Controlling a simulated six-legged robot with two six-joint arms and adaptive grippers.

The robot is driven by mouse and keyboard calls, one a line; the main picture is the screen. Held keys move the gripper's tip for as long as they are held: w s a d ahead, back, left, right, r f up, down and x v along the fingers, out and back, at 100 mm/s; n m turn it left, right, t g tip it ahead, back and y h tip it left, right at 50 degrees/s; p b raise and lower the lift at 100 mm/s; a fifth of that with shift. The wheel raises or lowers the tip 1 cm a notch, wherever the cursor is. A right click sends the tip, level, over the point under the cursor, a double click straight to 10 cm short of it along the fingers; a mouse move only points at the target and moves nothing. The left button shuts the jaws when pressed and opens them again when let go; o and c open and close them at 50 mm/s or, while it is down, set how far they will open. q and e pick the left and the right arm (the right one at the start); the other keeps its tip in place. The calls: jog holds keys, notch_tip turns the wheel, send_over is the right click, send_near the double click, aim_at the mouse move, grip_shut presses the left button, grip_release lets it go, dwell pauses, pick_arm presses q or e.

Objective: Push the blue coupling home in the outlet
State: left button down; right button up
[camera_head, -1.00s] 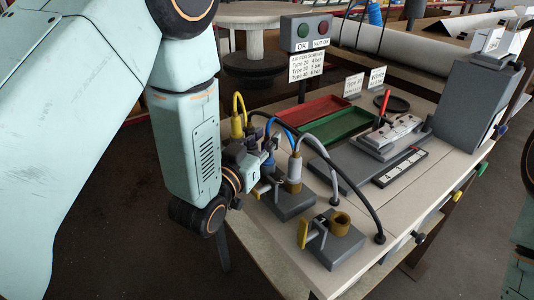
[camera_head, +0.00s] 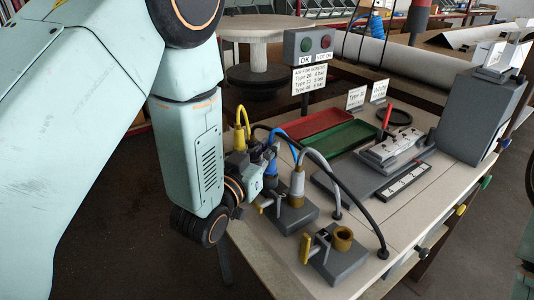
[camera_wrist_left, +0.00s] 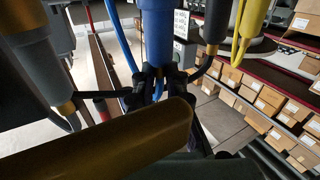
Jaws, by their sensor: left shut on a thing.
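My left gripper (camera_head: 262,168) is shut on the blue coupling (camera_head: 271,172), behind and left of the grey coupling (camera_head: 297,183). In the left wrist view the blue coupling (camera_wrist_left: 156,32) stands upright between the dark fingers (camera_wrist_left: 158,78). Its lower end and the outlet under it are hidden by the gripper, so I cannot tell how deep it sits. The grey coupling stands in a brass socket on a grey block (camera_head: 292,217). A nearer block (camera_head: 340,262) has an open brass socket (camera_head: 343,238). My right gripper is out of view.
A yellow coupling (camera_wrist_left: 251,18) stands close by on the right in the left wrist view. Hoses arch over the blocks, a black one (camera_head: 350,190) reaching the bench's front. A yellow lever (camera_head: 305,248) sticks up nearby. Red (camera_head: 312,123) and green (camera_head: 345,137) trays lie behind.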

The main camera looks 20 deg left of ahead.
aim_at(267, 173)
pick_arm(q)
notch_tip(267, 173, up, 3)
jog(key=shift+r+p, duration=0.15)
jog(key=shift+p, duration=0.4)
jog(key=s+a+p, duration=0.7)
jog(key=s+a, duration=0.4)
jog(key=s, duration=0.3)
jog(key=shift+s+f, duration=0.15)
jog(key=shift+f, duration=0.2)
